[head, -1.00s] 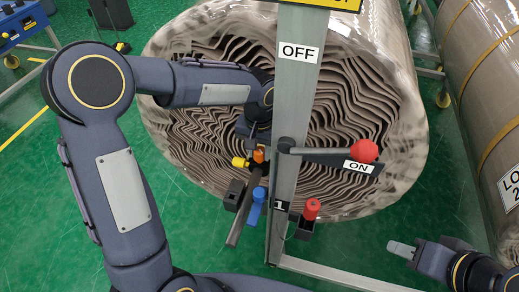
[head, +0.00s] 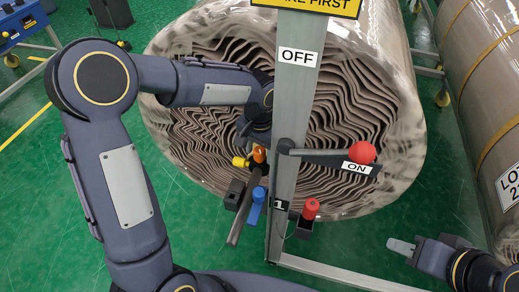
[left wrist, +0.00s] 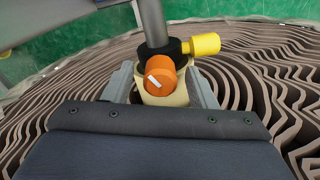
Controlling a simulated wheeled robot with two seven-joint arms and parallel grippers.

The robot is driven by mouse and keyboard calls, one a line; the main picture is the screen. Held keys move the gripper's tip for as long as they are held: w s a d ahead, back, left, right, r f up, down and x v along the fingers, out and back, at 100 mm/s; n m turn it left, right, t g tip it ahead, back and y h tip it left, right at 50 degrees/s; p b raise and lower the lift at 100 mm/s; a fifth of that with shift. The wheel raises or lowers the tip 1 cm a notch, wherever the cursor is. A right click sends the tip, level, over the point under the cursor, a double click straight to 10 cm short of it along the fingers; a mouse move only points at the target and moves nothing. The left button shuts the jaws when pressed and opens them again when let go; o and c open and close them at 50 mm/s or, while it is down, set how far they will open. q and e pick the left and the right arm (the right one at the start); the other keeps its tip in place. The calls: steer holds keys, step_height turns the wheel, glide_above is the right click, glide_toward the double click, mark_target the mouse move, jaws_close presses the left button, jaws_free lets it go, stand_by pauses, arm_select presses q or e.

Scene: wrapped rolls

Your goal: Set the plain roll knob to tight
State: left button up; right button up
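The orange knob (head: 259,155) with a white pointer mark sits at the core of the large roll (head: 345,110) in the middle. In the left wrist view the orange knob (left wrist: 160,77) faces me, its white mark slanting up-left. A cream piece (left wrist: 165,96) lies around its lower side. My left gripper (left wrist: 163,88) has one grey finger on each side of the knob and cream piece, with visible gaps beside the knob. Whether the fingers touch the cream piece is unclear. My right gripper (head: 401,247) is at the lower right, away from the roll, its finger gap not visible.
A yellow knob (head: 239,162) and a grey bar (head: 243,212) are close to the orange knob. A post (head: 292,120) with OFF and ON labels and a red-ball lever (head: 361,152) stands in front. Blue (head: 257,200) and red (head: 311,207) handles sit low.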

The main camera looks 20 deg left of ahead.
mark_target(260, 149)
arm_select(q)
step_height(260, 149, up, 7)
steer(key=shift+r+p, duration=0.2)
steer(key=shift+p, duration=0.2)
steer(key=shift+r, duration=0.25)
stand_by(0.4)
